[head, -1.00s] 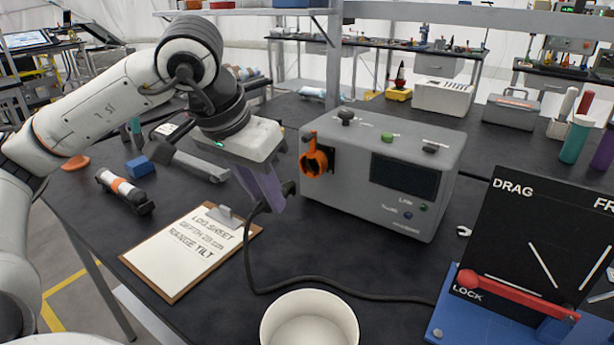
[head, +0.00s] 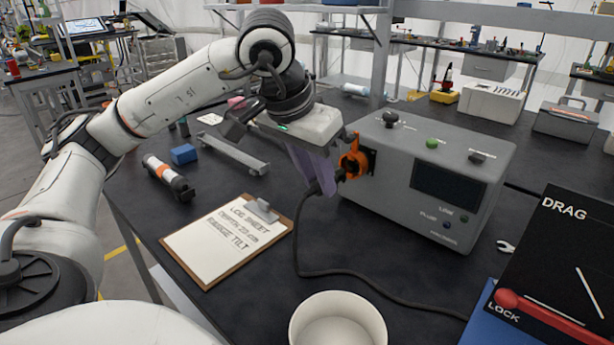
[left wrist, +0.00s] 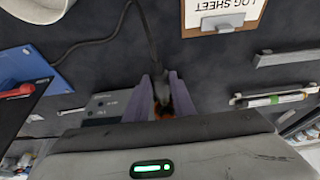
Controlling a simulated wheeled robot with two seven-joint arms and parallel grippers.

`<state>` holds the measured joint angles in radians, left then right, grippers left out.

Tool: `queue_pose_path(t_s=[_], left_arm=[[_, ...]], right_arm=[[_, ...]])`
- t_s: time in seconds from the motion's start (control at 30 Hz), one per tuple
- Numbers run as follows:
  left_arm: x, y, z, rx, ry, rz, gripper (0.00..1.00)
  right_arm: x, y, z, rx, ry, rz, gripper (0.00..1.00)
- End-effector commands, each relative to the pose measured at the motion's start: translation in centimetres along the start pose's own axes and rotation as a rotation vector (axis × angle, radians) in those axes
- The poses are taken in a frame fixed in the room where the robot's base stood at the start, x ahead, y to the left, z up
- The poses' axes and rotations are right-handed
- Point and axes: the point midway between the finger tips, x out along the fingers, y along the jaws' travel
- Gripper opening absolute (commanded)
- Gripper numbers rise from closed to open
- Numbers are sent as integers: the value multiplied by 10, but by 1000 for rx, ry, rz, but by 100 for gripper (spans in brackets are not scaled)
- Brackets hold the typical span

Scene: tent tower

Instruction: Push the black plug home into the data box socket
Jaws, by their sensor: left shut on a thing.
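The grey data box (head: 428,185) stands on the black table, with an orange-framed socket (head: 352,160) on its left side. My left gripper (head: 325,182), with purple fingers, is shut on the black plug (head: 340,175) at the left of the socket. The plug's front end is close to the socket; I cannot tell whether it has entered. In the left wrist view the fingers (left wrist: 162,90) have the cable (left wrist: 153,45) running out between them and orange showing behind; the plug is mostly hidden. My right gripper is not seen.
The black cable (head: 390,292) loops across the table. A clipboard (head: 200,262) lies at the left front and a white cup (head: 338,322) stands at the front edge. A black panel with a red lever (head: 540,318) stands at the right.

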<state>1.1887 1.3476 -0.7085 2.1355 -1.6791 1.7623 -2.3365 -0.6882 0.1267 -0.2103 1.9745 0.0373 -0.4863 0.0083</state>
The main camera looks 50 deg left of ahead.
Motion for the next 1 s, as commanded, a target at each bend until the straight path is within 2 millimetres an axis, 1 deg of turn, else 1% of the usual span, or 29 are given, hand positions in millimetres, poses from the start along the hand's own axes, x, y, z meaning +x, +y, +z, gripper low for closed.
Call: queue_pose_path(t_s=[0.1, 0.3, 0.6, 1.0], left_arm=[[2, 0, -10, -1, 0, 2, 0], [7, 0, -18, 0, 1, 0, 0], [8, 0, -19, 0, 1, -1, 0], [8, 0, -19, 0, 0, -1, 0]], right_arm=[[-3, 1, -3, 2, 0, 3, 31], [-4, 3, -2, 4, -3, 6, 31], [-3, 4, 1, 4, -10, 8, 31], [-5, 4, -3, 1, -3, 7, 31]])
